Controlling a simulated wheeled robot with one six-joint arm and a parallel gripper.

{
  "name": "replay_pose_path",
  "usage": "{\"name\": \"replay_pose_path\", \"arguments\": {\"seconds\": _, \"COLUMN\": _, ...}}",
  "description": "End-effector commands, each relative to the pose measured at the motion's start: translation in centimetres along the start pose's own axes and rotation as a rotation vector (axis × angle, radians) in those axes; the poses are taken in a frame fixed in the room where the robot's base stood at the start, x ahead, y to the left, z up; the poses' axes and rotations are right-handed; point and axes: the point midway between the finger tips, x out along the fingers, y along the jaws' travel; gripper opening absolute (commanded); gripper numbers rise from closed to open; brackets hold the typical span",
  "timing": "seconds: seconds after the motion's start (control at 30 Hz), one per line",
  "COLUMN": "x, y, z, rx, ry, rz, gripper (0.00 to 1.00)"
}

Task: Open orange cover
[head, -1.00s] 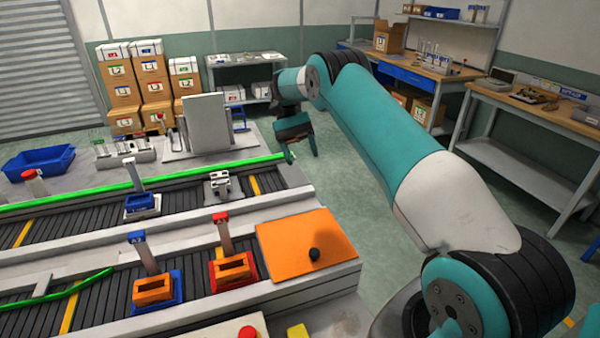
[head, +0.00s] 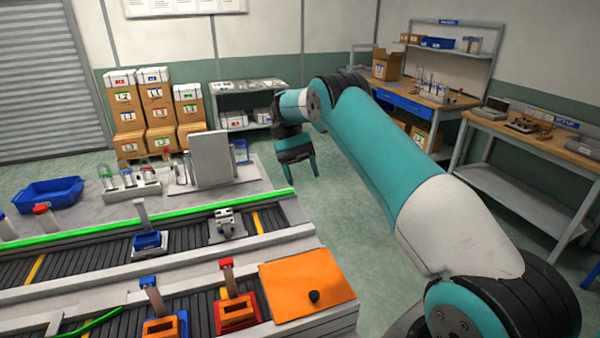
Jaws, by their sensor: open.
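The orange cover (head: 300,285) is a flat panel lying over the right end of the near conveyor. A black knob (head: 314,296) stands on it near its right side. The cover lies closed and flat. My gripper (head: 299,170) hangs in the air beyond the cover, past the far end of the conveyors, with its fingers pointing down. It is open and empty, well apart from the cover. My teal and white arm reaches across the right side of the view.
A red fixture (head: 238,312) and a blue fixture (head: 166,327) with orange blocks stand on the near conveyor, left of the cover. The far conveyor carries a blue fixture (head: 150,242). A grey upright panel (head: 211,158) stands behind. Green floor is clear right of the conveyors.

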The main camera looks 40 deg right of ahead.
Motion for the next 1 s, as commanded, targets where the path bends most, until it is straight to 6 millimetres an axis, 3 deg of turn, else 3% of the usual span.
{"name": "replay_pose_path", "arguments": {"seconds": 0.3, "x": 0.0, "y": -0.1, "z": 0.1, "rx": -0.005, "ry": 0.005, "rz": 0.001, "gripper": 0.59}}
{"name": "replay_pose_path", "arguments": {"seconds": 0.47, "x": 0.3, "y": -1.1, "z": 1.3, "rx": -0.076, "ry": 0.081, "rz": 0.017, "gripper": 0.59}}
{"name": "replay_pose_path", "arguments": {"seconds": 0.77, "x": 4.0, "y": -4.7, "z": 7.7, "rx": -0.413, "ry": 0.381, "rz": 0.052, "gripper": 0.59}}
{"name": "replay_pose_path", "arguments": {"seconds": 1.0, "x": 10.6, "y": -7.0, "z": 13.6, "rx": -0.726, "ry": 0.598, "rz": 0.046, "gripper": 0.59}}
